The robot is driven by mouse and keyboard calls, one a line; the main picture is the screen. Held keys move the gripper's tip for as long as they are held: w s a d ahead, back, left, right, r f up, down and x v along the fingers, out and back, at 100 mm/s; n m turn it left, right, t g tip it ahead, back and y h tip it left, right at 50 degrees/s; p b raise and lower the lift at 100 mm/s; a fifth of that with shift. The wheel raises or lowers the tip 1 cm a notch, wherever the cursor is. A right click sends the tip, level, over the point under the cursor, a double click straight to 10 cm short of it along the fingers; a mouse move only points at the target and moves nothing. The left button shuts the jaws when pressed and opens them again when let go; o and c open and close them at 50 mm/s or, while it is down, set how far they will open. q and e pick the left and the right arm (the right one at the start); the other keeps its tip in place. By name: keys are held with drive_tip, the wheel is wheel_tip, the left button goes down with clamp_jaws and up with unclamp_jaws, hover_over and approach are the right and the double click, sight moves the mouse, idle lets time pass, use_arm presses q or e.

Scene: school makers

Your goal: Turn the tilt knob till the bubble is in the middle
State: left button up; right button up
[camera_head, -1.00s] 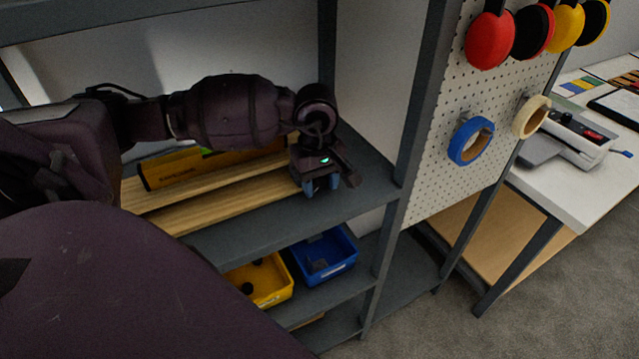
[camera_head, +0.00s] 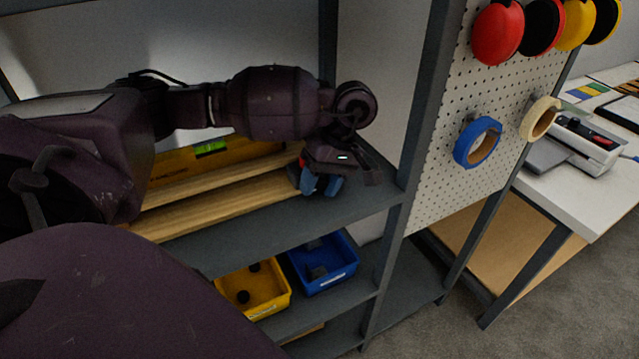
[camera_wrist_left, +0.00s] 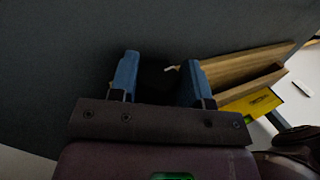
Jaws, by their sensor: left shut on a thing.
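A yellow spirit level (camera_head: 172,166) with a bright green vial (camera_head: 211,148) stands behind wooden strips (camera_head: 225,203) on the grey shelf. The bubble is too small to make out. My left gripper (camera_head: 322,184) is at the right end of the strips, its blue fingers tilted. In the left wrist view, the gripper (camera_wrist_left: 157,78) has its fingers apart around something dark, seemingly the knob, whose shape is lost in shadow. A small red part (camera_head: 308,178) shows beside the fingers. A piece of yellow (camera_wrist_left: 250,105) shows beside the wood there. My right gripper is out of view.
Below are a yellow bin (camera_head: 253,290) and a blue bin (camera_head: 323,263) with dark parts. A shelf post (camera_head: 418,130) and pegboard (camera_head: 440,195) with tape rolls stand to the right. The shelf front (camera_head: 290,215) is bare.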

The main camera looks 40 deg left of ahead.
use_arm(q)
drive_tip(key=o, duration=0.9)
drive_tip(key=shift+w, duration=0.1)
drive_tip(key=v, duration=1)
drive_tip(key=shift+w+d+r, duration=0.1)
drive_tip(key=shift+r, duration=0.3)
